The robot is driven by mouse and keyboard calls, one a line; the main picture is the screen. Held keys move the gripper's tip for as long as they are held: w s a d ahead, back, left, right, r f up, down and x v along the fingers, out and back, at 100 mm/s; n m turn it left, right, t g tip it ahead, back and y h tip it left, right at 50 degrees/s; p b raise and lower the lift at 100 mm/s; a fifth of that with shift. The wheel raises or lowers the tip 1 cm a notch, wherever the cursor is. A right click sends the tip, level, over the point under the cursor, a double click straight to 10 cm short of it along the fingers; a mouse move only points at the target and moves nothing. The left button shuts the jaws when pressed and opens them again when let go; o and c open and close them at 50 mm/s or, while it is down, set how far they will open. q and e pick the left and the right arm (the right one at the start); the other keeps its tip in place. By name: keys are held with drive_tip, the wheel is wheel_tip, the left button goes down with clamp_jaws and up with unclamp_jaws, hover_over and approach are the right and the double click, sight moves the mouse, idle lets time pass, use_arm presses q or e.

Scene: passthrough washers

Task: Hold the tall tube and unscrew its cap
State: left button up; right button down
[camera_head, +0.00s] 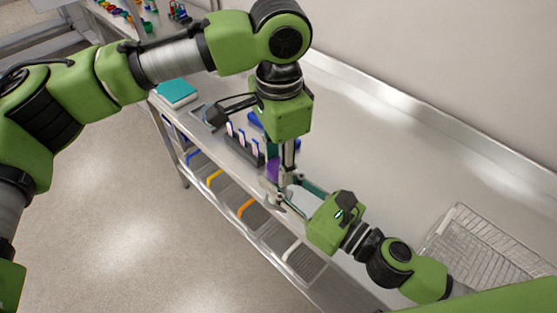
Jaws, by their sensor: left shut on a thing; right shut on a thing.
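My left gripper (279,165) points straight down over the steel counter and is shut on the cap, which its fingers mostly hide. My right gripper (284,190) comes in from the lower right, just below the left one, and is shut on the tall tube from the side. The two grippers are very close together, one above the other. The hands hide most of the tube, and I cannot tell whether the cap is loose.
A dark rack (243,153) with several upright tubes stands just left of the grippers. A teal box (176,92) lies farther left on the counter (350,130). A wire basket (480,250) is at the right.

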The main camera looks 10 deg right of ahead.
use_arm(q)
drive_tip(key=shift+r, duration=0.2)
idle(0.3)
drive_tip(key=shift+r, duration=0.9)
drive_tip(key=shift+r, duration=0.1)
